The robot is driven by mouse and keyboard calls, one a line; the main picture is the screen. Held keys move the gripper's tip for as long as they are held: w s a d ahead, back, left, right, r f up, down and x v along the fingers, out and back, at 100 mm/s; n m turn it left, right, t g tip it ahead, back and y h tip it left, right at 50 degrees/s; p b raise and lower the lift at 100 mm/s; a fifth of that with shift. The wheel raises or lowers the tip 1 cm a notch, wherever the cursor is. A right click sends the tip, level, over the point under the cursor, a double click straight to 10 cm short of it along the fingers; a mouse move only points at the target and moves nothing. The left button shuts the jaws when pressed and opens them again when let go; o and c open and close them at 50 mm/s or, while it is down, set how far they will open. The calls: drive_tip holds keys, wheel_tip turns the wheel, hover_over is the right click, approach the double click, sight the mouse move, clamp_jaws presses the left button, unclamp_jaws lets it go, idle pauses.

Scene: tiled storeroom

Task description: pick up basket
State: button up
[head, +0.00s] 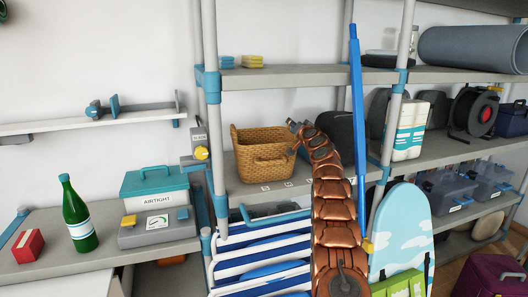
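The woven tan basket (262,155) sits upright on the middle shelf of the rack, with an opening at the top and handle cut-outs in its sides. My copper-coloured arm rises from the bottom centre. My gripper (294,126) is small in view at the basket's right upper rim. I cannot tell whether it touches the rim or is just in front of it or beside it. Its fingers are too small and partly hidden to show whether they are open or shut. The basket's right edge is partly covered by my arm.
A black bag (342,129) is right of the basket. A blue pole (358,110) stands upright in front of the shelf. A striped folding chair (262,252) and a cloud-patterned board (402,230) lean below. The rack post (211,110) is left of the basket.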

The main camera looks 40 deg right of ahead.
drive_tip(key=shift+w+d+p, duration=0.1)
drive_tip(key=shift+w+p, duration=0.1)
drive_tip(key=shift+p, duration=0.1)
drive_tip(key=shift+c, duration=0.2)
clamp_jaws()
idle(0.6)
